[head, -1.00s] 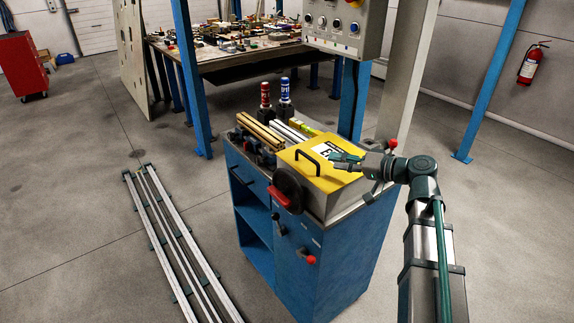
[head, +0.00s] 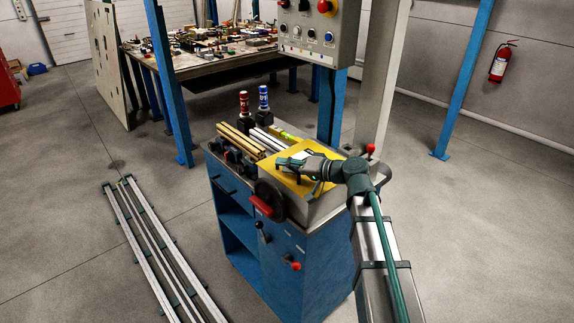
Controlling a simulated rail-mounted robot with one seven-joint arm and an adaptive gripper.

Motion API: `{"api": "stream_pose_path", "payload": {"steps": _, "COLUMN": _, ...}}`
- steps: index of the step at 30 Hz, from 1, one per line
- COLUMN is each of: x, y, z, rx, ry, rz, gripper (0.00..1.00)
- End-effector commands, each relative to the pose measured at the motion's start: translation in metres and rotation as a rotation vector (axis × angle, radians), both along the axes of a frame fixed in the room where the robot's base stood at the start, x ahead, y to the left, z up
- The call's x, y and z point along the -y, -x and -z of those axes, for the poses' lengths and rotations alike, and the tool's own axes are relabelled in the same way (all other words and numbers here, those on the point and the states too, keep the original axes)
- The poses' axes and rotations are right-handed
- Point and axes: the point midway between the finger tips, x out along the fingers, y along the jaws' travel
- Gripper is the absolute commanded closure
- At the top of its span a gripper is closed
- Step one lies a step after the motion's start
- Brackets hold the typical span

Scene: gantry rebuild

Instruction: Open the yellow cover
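The yellow cover (head: 322,182) lies flat on top of the blue machine cabinet (head: 310,262), over a grey metal box. My gripper (head: 283,162) is right over the cover, at its left part, where the black handle stands. The gripper hides most of the handle and part of the white label, and I cannot tell whether the fingers touch the handle. The fingers are too small and overlapped to tell if they are open or shut. The cover looks closed.
A black handwheel with a red grip (head: 264,206) sits on the cabinet's front. Red and blue bottles (head: 263,98) stand behind. A control panel (head: 318,28) hangs above the back. Long metal rails (head: 155,250) lie on the floor at left. The floor on the right is clear.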

Motion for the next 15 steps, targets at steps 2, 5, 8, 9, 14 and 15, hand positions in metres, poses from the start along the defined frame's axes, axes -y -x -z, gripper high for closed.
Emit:
{"api": "stream_pose_path", "payload": {"steps": 2, "x": -0.0003, "y": -0.0001, "z": 0.0002, "rx": 0.0, "ry": 0.0, "rz": 0.0, "gripper": 0.63}}
{"api": "stream_pose_path", "payload": {"steps": 5, "x": -0.0001, "y": 0.0, "z": 0.0003, "rx": 0.0, "ry": 0.0, "rz": 0.0, "gripper": 0.63}}
{"api": "stream_pose_path", "payload": {"steps": 8, "x": 0.0, "y": 0.0001, "z": 0.0003, "rx": 0.0, "ry": 0.0, "rz": 0.0, "gripper": 0.73}}
{"api": "stream_pose_path", "payload": {"steps": 9, "x": 0.0, "y": 0.0001, "z": 0.0003, "rx": 0.0, "ry": 0.0, "rz": 0.0, "gripper": 0.8}}
{"api": "stream_pose_path", "payload": {"steps": 14, "x": 0.0001, "y": 0.0001, "z": 0.0002, "rx": 0.0, "ry": 0.0, "rz": 0.0, "gripper": 1.0}}
{"api": "stream_pose_path", "payload": {"steps": 15, "x": 0.0001, "y": 0.0001, "z": 0.0002, "rx": 0.0, "ry": 0.0, "rz": 0.0, "gripper": 1.0}}
